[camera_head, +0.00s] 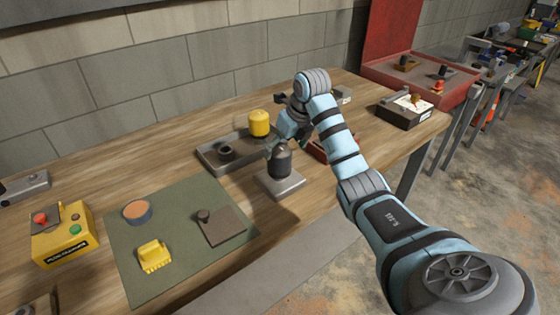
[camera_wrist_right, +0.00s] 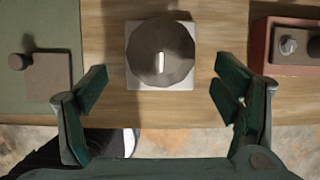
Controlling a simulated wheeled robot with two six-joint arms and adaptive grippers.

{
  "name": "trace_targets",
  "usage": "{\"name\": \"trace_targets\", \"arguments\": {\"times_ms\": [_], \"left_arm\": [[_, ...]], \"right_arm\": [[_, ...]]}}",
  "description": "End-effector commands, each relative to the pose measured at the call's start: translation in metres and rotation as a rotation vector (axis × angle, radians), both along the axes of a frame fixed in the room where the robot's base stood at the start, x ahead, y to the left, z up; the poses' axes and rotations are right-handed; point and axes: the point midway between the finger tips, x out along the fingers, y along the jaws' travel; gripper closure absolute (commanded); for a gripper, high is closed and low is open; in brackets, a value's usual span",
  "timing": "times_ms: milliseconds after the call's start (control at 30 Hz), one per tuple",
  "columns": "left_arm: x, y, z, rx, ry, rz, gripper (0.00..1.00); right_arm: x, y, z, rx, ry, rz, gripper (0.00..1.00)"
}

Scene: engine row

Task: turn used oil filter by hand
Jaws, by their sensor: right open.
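A dark grey oil filter (camera_head: 280,161) stands upright on a square light-grey base (camera_head: 278,186) near the bench's front edge. In the right wrist view I look down on its dark round top (camera_wrist_right: 160,50), which has a short pale mark. My right gripper (camera_wrist_right: 160,88) is open and empty, with its green finger pads wide apart. The filter's top shows between and beyond the fingertips, touching neither. My left gripper is out of view.
A yellow cylinder (camera_head: 259,123) stands in a grey tray (camera_head: 209,160) behind the filter. A green mat (camera_head: 185,228) with several small items lies left. A yellow button box (camera_head: 65,236) stands farther left. A low red tray (camera_wrist_right: 262,52) is right of the filter.

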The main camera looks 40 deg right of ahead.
Motion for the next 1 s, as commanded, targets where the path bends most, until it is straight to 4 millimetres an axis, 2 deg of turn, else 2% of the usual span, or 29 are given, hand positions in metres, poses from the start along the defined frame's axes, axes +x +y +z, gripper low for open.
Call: {"name": "trace_targets", "arguments": {"times_ms": [133, 300, 633, 1000], "left_arm": [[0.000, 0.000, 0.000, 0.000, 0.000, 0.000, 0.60], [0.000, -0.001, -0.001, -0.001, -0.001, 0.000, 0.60], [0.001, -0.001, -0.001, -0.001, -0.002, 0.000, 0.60], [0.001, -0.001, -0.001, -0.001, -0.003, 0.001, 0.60]], "right_arm": [[0.014, 0.001, -0.035, 0.003, 0.003, 0.000, 0.18], [0.024, 0.000, -0.059, 0.002, 0.001, 0.000, 0.18], [0.026, 0.000, -0.064, 0.001, -0.001, 0.000, 0.19], [0.026, -0.001, -0.063, 0.001, -0.001, 0.000, 0.78]]}}
